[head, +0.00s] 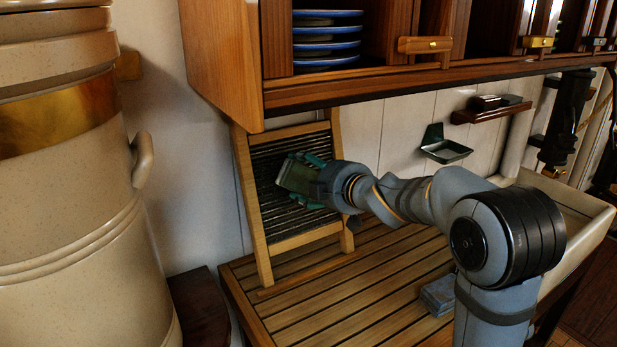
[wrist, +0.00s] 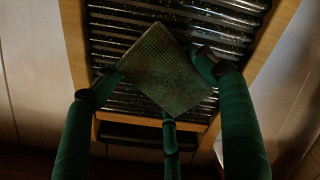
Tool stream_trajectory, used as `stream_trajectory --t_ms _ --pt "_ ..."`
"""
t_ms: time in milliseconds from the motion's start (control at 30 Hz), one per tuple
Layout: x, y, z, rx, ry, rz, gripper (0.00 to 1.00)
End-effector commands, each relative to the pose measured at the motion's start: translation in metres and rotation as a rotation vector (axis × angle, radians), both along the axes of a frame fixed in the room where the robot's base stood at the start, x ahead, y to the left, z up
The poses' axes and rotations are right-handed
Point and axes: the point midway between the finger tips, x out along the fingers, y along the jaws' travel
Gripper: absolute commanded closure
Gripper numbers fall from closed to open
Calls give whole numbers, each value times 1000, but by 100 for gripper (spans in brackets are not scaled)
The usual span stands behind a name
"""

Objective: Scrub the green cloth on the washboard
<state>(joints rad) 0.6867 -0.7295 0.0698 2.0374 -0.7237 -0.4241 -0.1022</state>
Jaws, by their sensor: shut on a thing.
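The washboard (head: 247,205) has a pale wooden frame and dark metal ribs. It leans upright against the wall at the back left of the counter. The green cloth (head: 295,175) is a small square pad in front of the ribs. My gripper (head: 308,180) is shut on the cloth, with green fingers around it. In the wrist view the cloth (wrist: 166,72) is turned like a diamond over the washboard's ribs (wrist: 225,28), with fingers at its left, right and lower sides. It looks close to the ribs; I cannot tell whether it touches them.
A slatted wooden counter (head: 337,290) lies below, with a grey-blue block (head: 438,295) on it. A pale basin (head: 575,212) is at the right. A cupboard with blue plates (head: 327,47) hangs above. A large crock (head: 70,190) stands left. A green dish (head: 445,149) is on the wall.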

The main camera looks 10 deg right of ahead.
Motion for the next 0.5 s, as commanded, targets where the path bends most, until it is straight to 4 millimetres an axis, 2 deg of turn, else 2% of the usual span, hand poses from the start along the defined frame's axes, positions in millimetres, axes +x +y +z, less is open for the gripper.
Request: stream_trajectory --t_ms 167,500 --pt "2 1 7 0 0 1 58" --pt "11 4 37 0 0 1 58"
